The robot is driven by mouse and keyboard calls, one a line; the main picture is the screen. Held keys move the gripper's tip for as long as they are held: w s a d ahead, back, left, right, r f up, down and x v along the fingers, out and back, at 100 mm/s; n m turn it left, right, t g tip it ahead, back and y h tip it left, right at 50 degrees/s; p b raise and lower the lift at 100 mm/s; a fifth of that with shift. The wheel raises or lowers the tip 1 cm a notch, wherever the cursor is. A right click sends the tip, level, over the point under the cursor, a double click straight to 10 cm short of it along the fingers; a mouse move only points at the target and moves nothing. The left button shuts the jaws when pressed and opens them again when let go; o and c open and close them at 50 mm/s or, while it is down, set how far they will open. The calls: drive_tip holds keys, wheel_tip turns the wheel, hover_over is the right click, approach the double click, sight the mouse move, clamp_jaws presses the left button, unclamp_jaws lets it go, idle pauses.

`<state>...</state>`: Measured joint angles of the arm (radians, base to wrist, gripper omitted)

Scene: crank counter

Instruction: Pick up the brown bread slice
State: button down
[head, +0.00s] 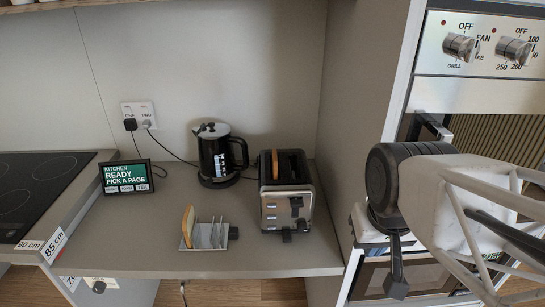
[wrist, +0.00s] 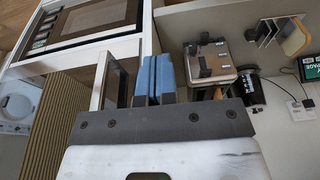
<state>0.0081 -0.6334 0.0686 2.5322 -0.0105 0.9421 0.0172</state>
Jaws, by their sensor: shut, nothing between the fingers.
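A tan bread slice (head: 187,225) with a brown crust stands at the left end of a metal toast rack (head: 219,236) on the counter. It also shows at the upper right of the wrist view (wrist: 294,38). A second, browner slice (head: 275,163) pokes up from a slot of the black and silver toaster (head: 286,200). I cannot tell from its visible edge how much of it is inside. My gripper, with blue finger pads (wrist: 154,78), is shut and empty, away from both slices, to the right of the toaster in the head view.
A black kettle (head: 216,155) stands behind and left of the toaster. A small screen (head: 126,177) and a hob (head: 40,190) are at the left. A tall side panel (head: 350,110) closes the counter's right end; an oven control panel (head: 485,45) is beyond. The counter front is clear.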

idle(0.4)
drive_tip(key=c, duration=1.1)
unclamp_jaws()
drive_tip(key=shift+o, duration=0.2)
drive_tip(key=shift+w, duration=0.1)
drive_tip(key=g, duration=0.3)
approach(275, 155)
drive_tip(key=f, duration=0.2)
drive_tip(key=s+f, duration=0.1)
drive_tip(key=shift+d+f, duration=0.15)
drive_tip(key=shift+d, duration=0.15)
drive_tip(key=shift+w+a+f, duration=0.1)
drive_tip(key=shift+w+a, duration=0.05)
drive_tip(key=shift+w, duration=0.1)
